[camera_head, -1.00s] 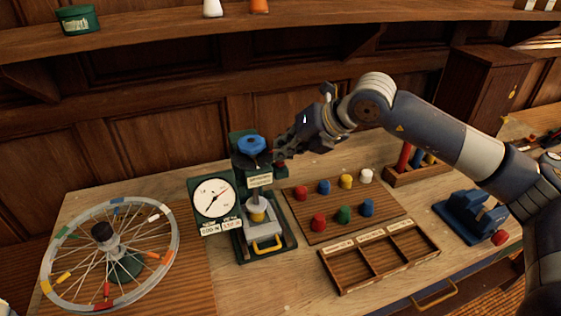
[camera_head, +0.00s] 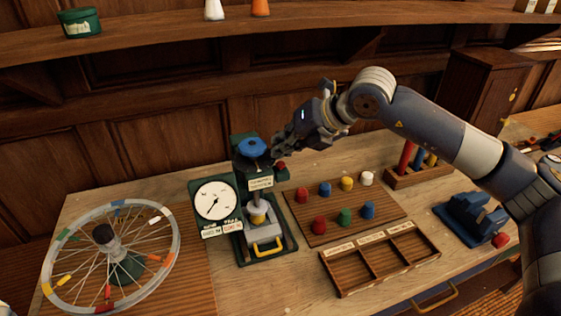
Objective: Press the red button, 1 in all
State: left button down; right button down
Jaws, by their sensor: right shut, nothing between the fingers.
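The red button (camera_head: 281,167) sits at the right side of a green bench press (camera_head: 259,230) with a blue top knob (camera_head: 252,147). My right gripper (camera_head: 279,152) is shut and empty. In the picture it is just above the red button and to the right of the blue knob. The button shows below the fingertips, with a small gap in the picture; the exact depth between them is hard to tell. My left gripper is not in view.
A white dial gauge (camera_head: 214,202) stands left of the press. A spoked wheel (camera_head: 105,262) is at the left. A peg board (camera_head: 368,225) with several coloured pegs and a divided wooden tray (camera_head: 346,288) are to the right. A shelf (camera_head: 200,51) runs above.

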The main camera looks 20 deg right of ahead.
aim_at(283, 162)
jog(key=shift+a, duration=0.1)
jog(key=shift+d+r, duration=0.2)
jog(key=shift+r, duration=0.05)
jog(key=shift+r+p, duration=1.2)
jog(key=shift+r, duration=1.05)
